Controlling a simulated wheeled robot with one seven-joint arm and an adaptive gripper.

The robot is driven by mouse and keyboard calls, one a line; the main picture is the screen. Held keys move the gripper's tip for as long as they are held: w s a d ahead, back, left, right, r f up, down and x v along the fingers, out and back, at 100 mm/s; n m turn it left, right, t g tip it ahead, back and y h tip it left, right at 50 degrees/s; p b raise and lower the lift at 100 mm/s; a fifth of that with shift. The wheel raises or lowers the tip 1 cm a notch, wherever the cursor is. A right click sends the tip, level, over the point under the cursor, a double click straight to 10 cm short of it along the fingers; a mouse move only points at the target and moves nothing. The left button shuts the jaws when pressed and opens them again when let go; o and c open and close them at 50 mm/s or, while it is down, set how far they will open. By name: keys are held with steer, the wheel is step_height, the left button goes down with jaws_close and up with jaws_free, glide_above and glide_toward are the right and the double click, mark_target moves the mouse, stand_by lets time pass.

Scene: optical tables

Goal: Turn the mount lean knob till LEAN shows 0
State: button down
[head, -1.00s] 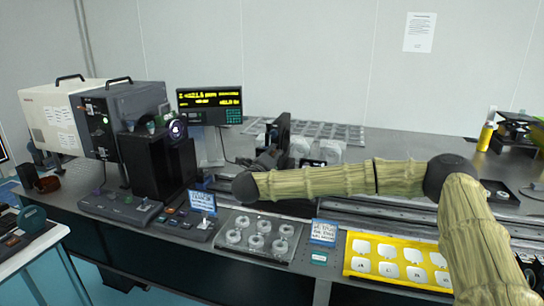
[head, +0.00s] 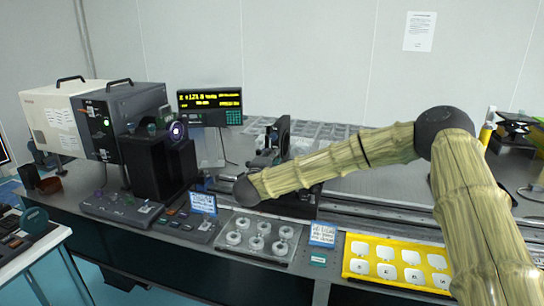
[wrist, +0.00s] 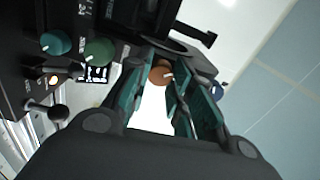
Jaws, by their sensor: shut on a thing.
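In the wrist view my gripper (wrist: 160,80) has its two teal-edged fingers on either side of a small orange-brown knob (wrist: 161,71) with a pale pointer mark, and is shut on it. The knob sits by a dark mount (wrist: 197,61). I cannot read a label saying which knob it is. In the head view the fingers are hard to make out, dark against dark equipment beyond the end of my arm. A readout (head: 209,106) with yellow digits stands at the back. Its text is too small to read surely, so the LEAN value is unclear.
A green knob (wrist: 99,51) and a teal knob (wrist: 55,43) sit left of my fingers, with a black ball-ended lever (wrist: 58,112) below. A clear tray of round parts (head: 258,239) and a yellow tray (head: 397,288) lie along the table's front.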

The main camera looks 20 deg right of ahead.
steer(key=shift+n+p, duration=0.6)
steer(key=shift+n, duration=1.3)
steer(key=c, duration=1.2)
jaws_free()
steer(key=shift+c, duration=0.2)
steer(key=shift+a, duration=0.1)
steer(key=v, duration=1.1)
steer(key=shift+s+a, duration=0.2)
steer(key=shift+s, duration=0.15)
